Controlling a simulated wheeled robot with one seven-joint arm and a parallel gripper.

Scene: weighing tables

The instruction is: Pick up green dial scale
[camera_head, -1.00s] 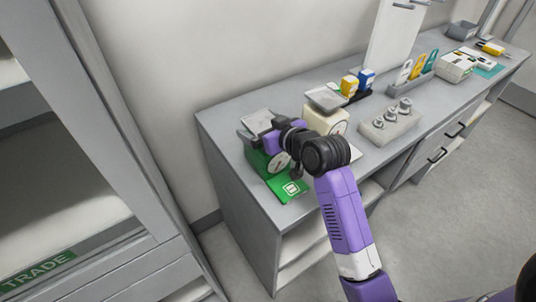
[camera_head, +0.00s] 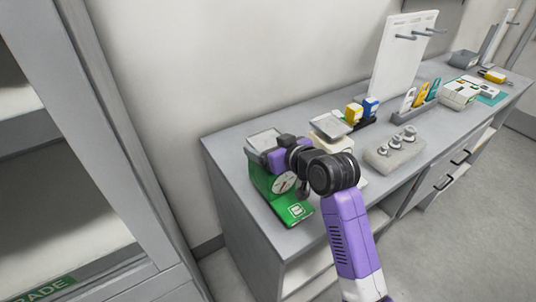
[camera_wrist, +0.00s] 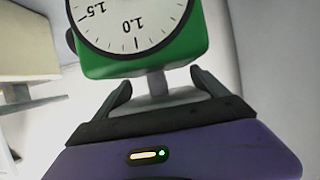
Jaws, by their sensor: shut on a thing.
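The green dial scale (camera_head: 260,180) is at the near left end of the grey table, with its white dial facing front and a grey pan on top. My gripper (camera_head: 277,158) is at its upper part and covers some of it. In the wrist view the green body and dial (camera_wrist: 138,62) show upside down. I cannot tell whether the scale's base is touching the table.
A cream scale (camera_head: 332,125) stands close to the right, partly behind my arm. A weight block (camera_head: 393,155), a tag rack (camera_head: 415,112) and a white pegboard (camera_head: 400,60) are further right on the table (camera_head: 235,150).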

